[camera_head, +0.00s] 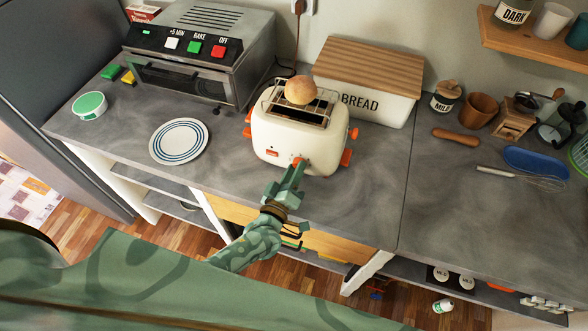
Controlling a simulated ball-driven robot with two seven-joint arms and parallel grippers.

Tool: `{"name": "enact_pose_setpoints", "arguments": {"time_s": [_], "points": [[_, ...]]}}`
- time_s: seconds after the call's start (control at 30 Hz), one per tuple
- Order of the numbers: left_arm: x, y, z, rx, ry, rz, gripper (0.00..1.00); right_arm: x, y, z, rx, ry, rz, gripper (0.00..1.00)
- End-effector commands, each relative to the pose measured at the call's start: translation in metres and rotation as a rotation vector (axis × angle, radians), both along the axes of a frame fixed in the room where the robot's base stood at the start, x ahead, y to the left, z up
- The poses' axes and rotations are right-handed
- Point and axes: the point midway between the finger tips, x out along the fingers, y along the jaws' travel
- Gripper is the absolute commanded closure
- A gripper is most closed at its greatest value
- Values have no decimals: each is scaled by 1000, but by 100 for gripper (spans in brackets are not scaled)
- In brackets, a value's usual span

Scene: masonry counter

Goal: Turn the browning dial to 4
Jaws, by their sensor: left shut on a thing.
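The cream toaster (270,134) stands on the grey counter with its front facing me. A round bun (300,90) rests on the rack on top. My left gripper (297,166) reaches up to the lower right of the toaster's front and is shut on the browning dial there. The dial is almost wholly hidden by the fingers, with only a little orange showing. Small marks show just above the fingers, but I cannot read the numbers or the dial's setting. An orange label or button (272,153) sits left of the gripper. My right gripper is not in view.
A toaster oven (190,85) stands at the back left, with a striped plate (179,140) in front. A white bread bin (366,101) with a wooden lid stands behind the toaster. Orange knobs (346,157) jut from the toaster's sides.

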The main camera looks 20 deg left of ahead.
Motion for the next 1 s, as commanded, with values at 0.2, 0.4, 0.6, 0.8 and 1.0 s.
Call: {"name": "enact_pose_setpoints", "arguments": {"time_s": [0.2, 0.4, 0.6, 0.8, 1.0], "points": [[-1, -1, -2, 80, 4, -2, 93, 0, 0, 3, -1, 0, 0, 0], [-2, -1, -2, 109, 3, -3, 93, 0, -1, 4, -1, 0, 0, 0], [-2, -1, -2, 114, 3, -3, 93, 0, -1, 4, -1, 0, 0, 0], [-2, -1, -2, 113, 3, -3, 67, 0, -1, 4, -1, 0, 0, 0], [-1, -1, -1, 112, 1, -2, 48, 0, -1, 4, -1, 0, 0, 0]]}}
